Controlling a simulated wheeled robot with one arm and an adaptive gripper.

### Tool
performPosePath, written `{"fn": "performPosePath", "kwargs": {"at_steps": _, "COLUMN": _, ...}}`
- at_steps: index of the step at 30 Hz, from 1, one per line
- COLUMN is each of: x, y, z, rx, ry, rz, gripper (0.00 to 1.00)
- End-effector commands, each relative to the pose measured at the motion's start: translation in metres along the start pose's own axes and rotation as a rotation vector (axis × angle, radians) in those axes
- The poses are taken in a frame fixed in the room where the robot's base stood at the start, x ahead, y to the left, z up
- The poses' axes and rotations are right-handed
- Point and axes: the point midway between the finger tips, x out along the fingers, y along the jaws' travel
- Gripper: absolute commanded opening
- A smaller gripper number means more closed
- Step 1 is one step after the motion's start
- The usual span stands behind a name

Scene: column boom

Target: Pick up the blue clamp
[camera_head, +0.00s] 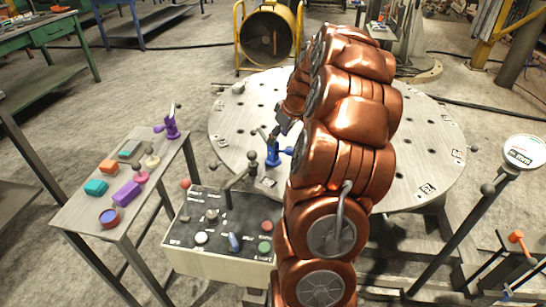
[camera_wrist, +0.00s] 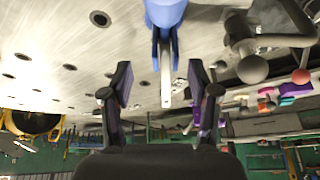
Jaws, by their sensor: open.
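The blue clamp (camera_head: 272,152) stands on the round perforated table (camera_head: 232,125), near its front left edge, in the head view. In the wrist view the blue clamp (camera_wrist: 166,14) is at the top centre, with a pale metal bar reaching down from it. My gripper (camera_wrist: 160,88) is open. Its two dark fingers are spread to either side of that bar, and the blue body lies beyond the tips. No contact shows. In the head view my copper arm hides most of the gripper, and its dark end shows close above the clamp.
A control box (camera_head: 200,262) with knobs and a lever stands in front of the round table. A side table (camera_head: 75,210) at left holds several coloured parts and a purple clamp (camera_head: 171,125). A gauge on a post (camera_head: 524,151) stands at right.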

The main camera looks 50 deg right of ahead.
Motion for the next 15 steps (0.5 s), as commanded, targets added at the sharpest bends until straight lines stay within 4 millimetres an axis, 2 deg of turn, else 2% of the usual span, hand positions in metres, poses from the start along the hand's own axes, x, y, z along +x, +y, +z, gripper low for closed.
{"fn": "performPosePath", "kwargs": {"at_steps": 3, "x": 0.013, "y": -0.002, "z": 0.001, "rx": 0.001, "ry": -0.004, "rz": -0.006, "gripper": 0.60}}
{"fn": "performPosePath", "kwargs": {"at_steps": 11, "x": 0.030, "y": -0.004, "z": 0.000, "rx": -0.001, "ry": -0.004, "rz": -0.004, "gripper": 0.60}}
{"fn": "performPosePath", "kwargs": {"at_steps": 15, "x": 0.049, "y": -0.008, "z": -0.001, "rx": 0.000, "ry": -0.007, "rz": -0.007, "gripper": 0.60}}
